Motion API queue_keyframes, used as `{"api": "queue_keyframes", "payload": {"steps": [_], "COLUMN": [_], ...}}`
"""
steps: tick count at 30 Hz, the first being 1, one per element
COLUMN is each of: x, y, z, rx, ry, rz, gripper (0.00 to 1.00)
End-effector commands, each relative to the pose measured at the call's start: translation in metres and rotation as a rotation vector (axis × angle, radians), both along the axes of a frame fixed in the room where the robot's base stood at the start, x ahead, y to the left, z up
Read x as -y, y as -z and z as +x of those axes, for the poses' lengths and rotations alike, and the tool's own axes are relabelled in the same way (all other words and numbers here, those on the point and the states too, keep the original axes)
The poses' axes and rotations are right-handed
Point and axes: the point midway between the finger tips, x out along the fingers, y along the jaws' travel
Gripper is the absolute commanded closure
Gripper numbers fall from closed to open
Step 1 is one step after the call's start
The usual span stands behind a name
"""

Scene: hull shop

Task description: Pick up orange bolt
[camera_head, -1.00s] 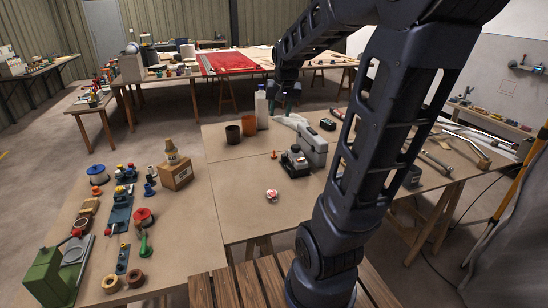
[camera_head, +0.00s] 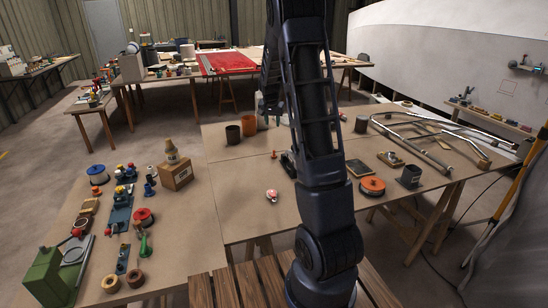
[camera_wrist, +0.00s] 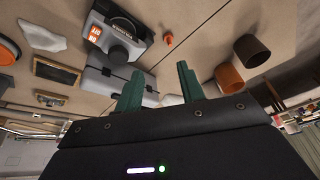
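The orange bolt (camera_head: 274,154) is small and stands on the tan bench, just left of my arm in the head view. In the wrist view the orange bolt (camera_wrist: 168,40) shows near the top middle, beyond my fingertips and apart from them. My gripper (camera_head: 270,106) is raised over the back of the bench in the head view. In the wrist view the two green fingers of my gripper (camera_wrist: 157,84) are spread apart with nothing held between them.
A red-white round item (camera_head: 271,195) lies in front.

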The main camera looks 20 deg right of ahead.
Motion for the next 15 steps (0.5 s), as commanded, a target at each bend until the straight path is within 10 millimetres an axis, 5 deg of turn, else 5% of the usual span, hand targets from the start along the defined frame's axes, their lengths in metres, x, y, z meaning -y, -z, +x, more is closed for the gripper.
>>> {"api": "queue_keyframes", "payload": {"steps": [6, 15], "x": [0.012, 0.026], "y": [0.06, 0.131], "z": [0.048, 0.094], "rx": [-0.003, 0.003], "ry": [0.057, 0.117], "rz": [-0.028, -0.063], "gripper": [0.61, 0.61]}}
